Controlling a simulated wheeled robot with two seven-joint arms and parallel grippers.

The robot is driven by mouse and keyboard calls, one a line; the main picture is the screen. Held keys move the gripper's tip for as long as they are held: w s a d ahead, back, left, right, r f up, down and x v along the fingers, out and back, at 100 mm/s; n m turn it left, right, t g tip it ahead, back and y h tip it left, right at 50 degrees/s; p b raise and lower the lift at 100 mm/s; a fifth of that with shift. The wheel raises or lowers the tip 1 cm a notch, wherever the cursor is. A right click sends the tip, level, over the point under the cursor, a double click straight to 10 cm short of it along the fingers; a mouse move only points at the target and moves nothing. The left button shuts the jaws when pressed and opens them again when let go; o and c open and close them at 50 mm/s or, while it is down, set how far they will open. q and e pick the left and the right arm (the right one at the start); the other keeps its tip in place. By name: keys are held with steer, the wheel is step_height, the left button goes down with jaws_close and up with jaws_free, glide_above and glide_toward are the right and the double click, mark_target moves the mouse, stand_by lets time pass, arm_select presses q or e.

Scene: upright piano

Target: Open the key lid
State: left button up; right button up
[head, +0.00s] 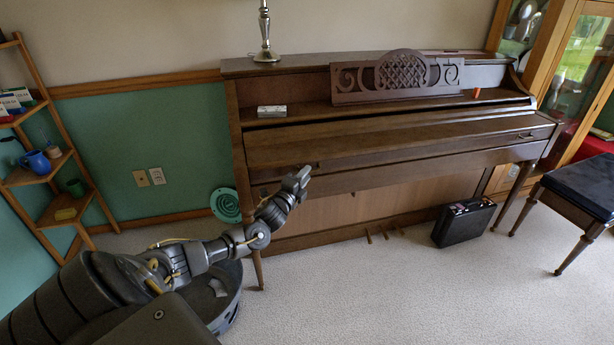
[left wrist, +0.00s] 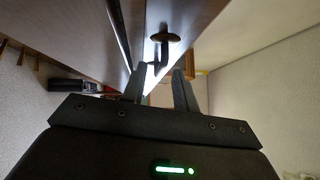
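The brown wooden piano's key lid (head: 400,140) is closed over the keyboard in the head view. A small handle (head: 526,135) is on its front near the right end, and another (head: 318,165) is near the left end. My left gripper (head: 300,178) is just in front of and below the left handle. In the left wrist view, my left gripper's fingers (left wrist: 160,88) are apart with nothing clearly held between them. The handle (left wrist: 165,38) shows just beyond the fingertips; whether they touch it I cannot tell. My right gripper is not in view.
A carved music stand (head: 395,78), a lamp base (head: 265,35) and a small silvery box (head: 271,111) are on the piano. A black case (head: 464,222) stands on the floor below. A bench (head: 585,190) is at right, a corner shelf (head: 45,180) at left. Front carpet is clear.

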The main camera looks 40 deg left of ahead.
arm_select(q)
steer(key=shift+x, duration=0.8)
steer(key=shift+c, duration=0.4)
jaws_close()
